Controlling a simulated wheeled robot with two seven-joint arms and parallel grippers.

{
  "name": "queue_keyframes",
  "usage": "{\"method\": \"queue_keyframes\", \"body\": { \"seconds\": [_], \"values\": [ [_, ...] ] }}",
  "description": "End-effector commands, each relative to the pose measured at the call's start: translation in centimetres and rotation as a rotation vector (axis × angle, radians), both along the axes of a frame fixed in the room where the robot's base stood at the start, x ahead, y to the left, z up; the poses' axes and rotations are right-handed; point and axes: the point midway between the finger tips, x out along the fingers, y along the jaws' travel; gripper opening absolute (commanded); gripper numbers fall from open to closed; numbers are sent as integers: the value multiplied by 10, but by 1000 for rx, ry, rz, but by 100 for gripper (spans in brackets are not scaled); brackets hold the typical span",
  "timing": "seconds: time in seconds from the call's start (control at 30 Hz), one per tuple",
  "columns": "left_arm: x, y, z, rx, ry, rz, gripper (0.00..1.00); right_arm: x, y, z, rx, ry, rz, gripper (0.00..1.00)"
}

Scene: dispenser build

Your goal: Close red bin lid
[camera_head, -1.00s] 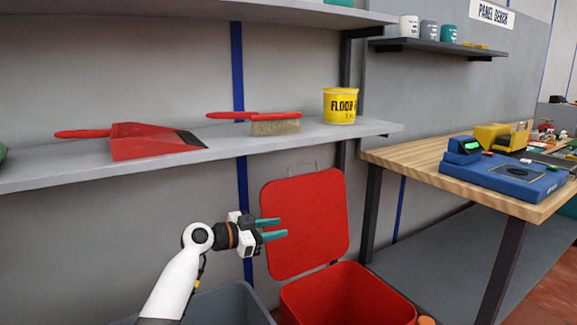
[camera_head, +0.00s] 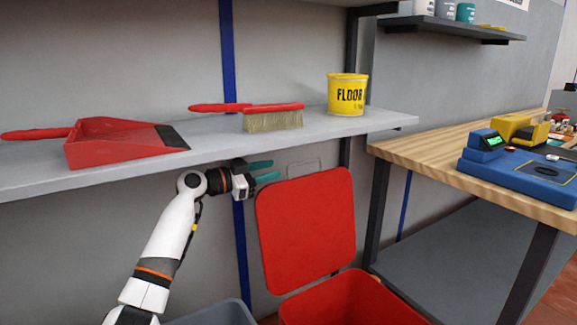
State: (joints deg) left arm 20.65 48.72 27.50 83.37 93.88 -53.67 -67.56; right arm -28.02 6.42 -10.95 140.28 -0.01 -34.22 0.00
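The red bin (camera_head: 352,302) stands on the floor at the bottom of the head view, partly cut off by the lower edge. My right gripper is not in view.
A grey shelf (camera_head: 220,143) runs just above my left gripper, holding a red dustpan (camera_head: 112,143), a brush (camera_head: 270,118) and a yellow bucket (camera_head: 347,94). A grey bin (camera_head: 215,314) stands left of the red one. A wooden workbench (camera_head: 430,160) is at the right.

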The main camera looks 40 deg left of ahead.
Motion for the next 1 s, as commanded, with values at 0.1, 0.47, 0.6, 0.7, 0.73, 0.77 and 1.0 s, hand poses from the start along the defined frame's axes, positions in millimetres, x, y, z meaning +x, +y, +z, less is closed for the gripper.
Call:
{"method": "queue_keyframes", "body": {
  "seconds": [0.1,0.47,0.6,0.7,0.73,0.77,1.0],
  "values": [
    [24,-7,2,-3,-2,0,33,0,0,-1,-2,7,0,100],
    [63,-18,0,-2,-1,1,33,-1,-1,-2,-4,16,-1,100],
    [65,-19,0,-1,0,1,33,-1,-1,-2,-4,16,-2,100],
    [65,-19,-1,-1,0,1,33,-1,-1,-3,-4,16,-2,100],
    [65,-19,-1,-1,0,1,33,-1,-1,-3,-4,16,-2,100],
    [65,-19,-1,-1,0,1,33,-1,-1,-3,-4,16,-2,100],
    [65,-18,0,-1,-1,3,0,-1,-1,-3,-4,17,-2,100]
  ]
}}
